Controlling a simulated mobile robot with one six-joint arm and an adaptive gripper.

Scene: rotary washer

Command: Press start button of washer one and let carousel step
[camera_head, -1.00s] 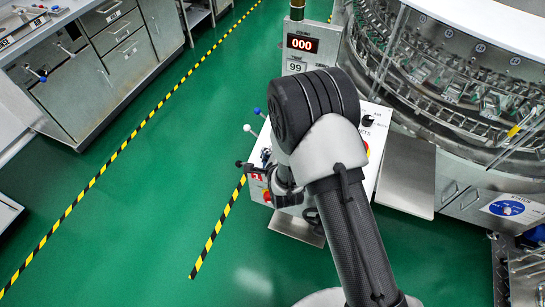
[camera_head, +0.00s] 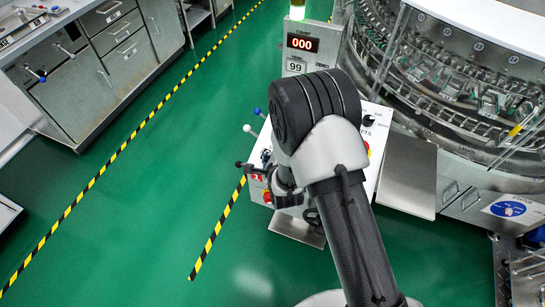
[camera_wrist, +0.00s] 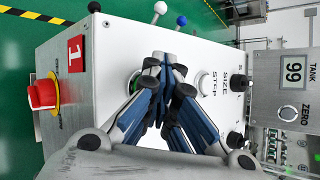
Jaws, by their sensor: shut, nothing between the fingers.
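Washer one's control box (camera_wrist: 110,40), with a red "1" label (camera_wrist: 75,54), fills the middle of the wrist view. My gripper (camera_wrist: 168,75) is shut and empty, its fingertips in front of the panel. A green-ringed button (camera_wrist: 133,84) sits partly behind the fingers; I cannot tell whether they touch it. A white button marked STEP (camera_wrist: 206,83) is just right of the fingers. The carousel (camera_head: 460,75) curves along the right of the head view, full of holders. The red counter (camera_head: 303,43) reads 000. In the head view my arm hides much of the panel.
A red emergency knob (camera_wrist: 42,94) on yellow sticks out at the box's left. Black knobs (camera_wrist: 238,83) are on the right. Levers with white (camera_wrist: 160,7) and blue balls stand at the box's edge. A tank display (camera_wrist: 293,70) reads 99. Green floor at left is clear.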

